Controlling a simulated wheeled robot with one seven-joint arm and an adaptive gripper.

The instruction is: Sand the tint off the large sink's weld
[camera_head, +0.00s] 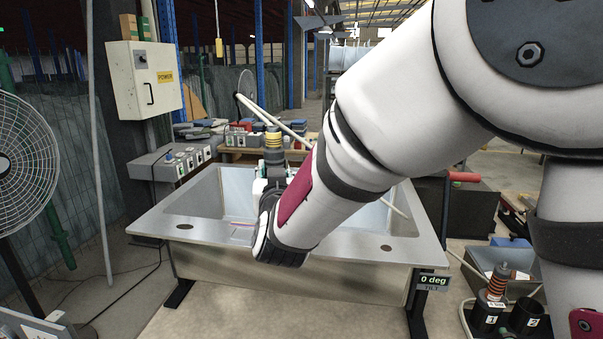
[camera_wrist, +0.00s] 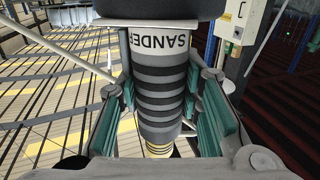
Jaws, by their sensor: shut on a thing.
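The large sink (camera_head: 395,249) is a grey metal basin on a stand, with a wide flat rim. A small tinted streak, purple to orange, shows on its front rim (camera_head: 243,224), just left of my wrist; I take it for the weld's tint. My gripper (camera_wrist: 160,105) is shut on the sander (camera_wrist: 160,75), with teal pads on both sides of its dark ribbed body. The sander's yellow-and-black upper part (camera_head: 273,147) rises above the basin in the head view. My forearm and wrist hide part of the sink, and the sander's working end is hidden there.
A tilt display (camera_head: 433,281) at the sink's right front reads 0 deg. At the lower right, an orange-ringed tool (camera_head: 497,283) stands in a holder at slot 1; slot 2 (camera_head: 526,317) looks empty. A fan (camera_head: 22,165) stands at left. A cluttered bench (camera_head: 232,155) is behind the sink.

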